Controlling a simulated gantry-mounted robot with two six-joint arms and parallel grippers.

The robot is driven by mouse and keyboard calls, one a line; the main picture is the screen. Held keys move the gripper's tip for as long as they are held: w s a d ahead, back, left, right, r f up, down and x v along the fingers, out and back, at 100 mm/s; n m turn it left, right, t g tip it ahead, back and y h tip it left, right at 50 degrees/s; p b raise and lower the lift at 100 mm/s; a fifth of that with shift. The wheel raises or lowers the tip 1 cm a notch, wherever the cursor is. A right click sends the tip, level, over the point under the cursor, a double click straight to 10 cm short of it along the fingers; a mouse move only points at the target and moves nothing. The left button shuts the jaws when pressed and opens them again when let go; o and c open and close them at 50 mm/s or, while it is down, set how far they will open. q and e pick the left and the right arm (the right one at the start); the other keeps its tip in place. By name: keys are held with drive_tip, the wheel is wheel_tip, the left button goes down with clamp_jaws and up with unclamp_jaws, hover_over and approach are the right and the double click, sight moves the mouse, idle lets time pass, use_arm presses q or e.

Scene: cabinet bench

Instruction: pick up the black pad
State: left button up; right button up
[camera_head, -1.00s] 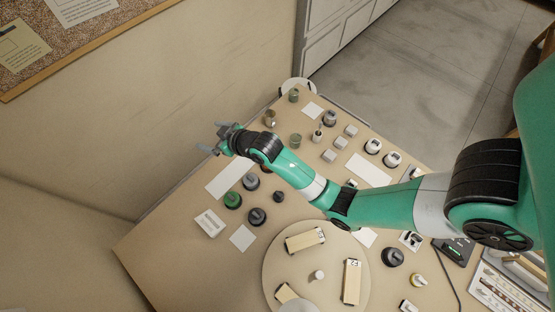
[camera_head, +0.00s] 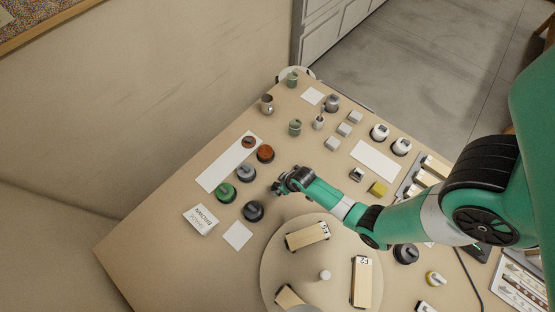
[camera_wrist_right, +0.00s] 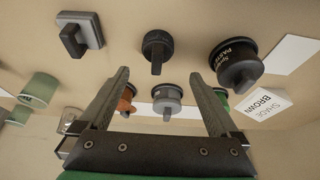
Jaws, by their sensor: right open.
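In the right wrist view a small round black pad with an upright grip (camera_wrist_right: 157,48) stands on the bench, ahead of and between my fingertips, not touching them. My left gripper is not in view.
Close by stand a grey knobbed piece (camera_wrist_right: 167,100), a green one (camera_head: 224,192), a brown one (camera_head: 265,154) and a square piece with a black grip (camera_wrist_right: 78,32). A SHADE BROWN card (camera_head: 201,220) lies left. A round board (camera_head: 272,262) with blocks is in front.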

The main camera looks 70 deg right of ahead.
sight(277, 185)
drive_tip(key=shift+w+d+f, duration=0.1)
drive_tip(key=shift+w+f, duration=0.05)
drive_tip(key=shift+f, duration=0.45)
drive_tip(key=shift+r, duration=0.1)
drive_tip(key=b+x, duration=0.2)
drive_tip(key=x, duration=0.1)
drive_tip(key=b+x, duration=0.1)
drive_tip(key=shift+d+f+b, duration=0.2)
drive_tip(key=shift+f+b, duration=0.2)
drive_tip(key=shift+f, duration=0.2)
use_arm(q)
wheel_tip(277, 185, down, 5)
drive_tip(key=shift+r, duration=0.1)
use_arm(e)
drive_tip(key=c, duration=1.4)
drive_tip(key=shift+c, duration=0.2)
drive_tip(key=shift+r, duration=0.2)
